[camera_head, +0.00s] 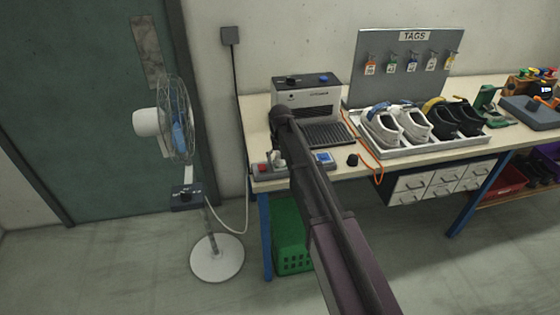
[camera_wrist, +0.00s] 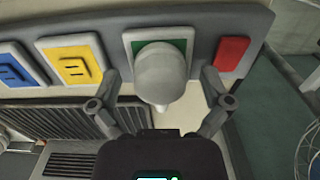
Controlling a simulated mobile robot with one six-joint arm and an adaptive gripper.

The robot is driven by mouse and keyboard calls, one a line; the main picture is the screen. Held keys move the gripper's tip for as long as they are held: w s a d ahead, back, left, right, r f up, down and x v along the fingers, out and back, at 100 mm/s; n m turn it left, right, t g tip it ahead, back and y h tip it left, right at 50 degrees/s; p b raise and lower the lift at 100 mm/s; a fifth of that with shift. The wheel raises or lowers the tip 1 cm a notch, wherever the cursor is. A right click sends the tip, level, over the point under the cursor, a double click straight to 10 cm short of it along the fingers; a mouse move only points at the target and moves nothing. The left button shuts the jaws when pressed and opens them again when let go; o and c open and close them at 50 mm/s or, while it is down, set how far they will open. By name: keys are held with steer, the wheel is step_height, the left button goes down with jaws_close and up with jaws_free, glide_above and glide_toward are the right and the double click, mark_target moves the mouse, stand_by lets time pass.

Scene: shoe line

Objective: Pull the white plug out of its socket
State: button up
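The white plug (camera_wrist: 162,75) sits in the green socket (camera_wrist: 131,44) of a grey strip (camera_wrist: 208,30) in the wrist view. My gripper (camera_wrist: 160,76) is open, with one finger on each side of the plug. Gaps show between the fingers and the plug, so it is not gripped. In the head view the plug (camera_head: 279,158) shows small at the left front of the workbench. My arm hides much of the strip there, and I cannot make out the gripper fingers.
Yellow (camera_wrist: 74,60) and blue (camera_wrist: 16,67) sockets and a red switch (camera_wrist: 232,54) flank the green socket. A grey machine (camera_head: 306,98) stands behind the strip. A shoe tray (camera_head: 402,148) lies to the right. A fan (camera_head: 176,122) stands left of the workbench (camera_head: 258,122).

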steer(key=c, duration=1.4)
steer(key=shift+o, duration=0.2)
steer(key=shift+r, duration=0.15)
steer(key=shift+r+p, duration=0.55)
steer(key=shift+p, duration=0.15)
steer(key=shift+r, duration=0.2)
steer(key=shift+r+p, duration=2.05)
steer(key=shift+p, duration=0.25)
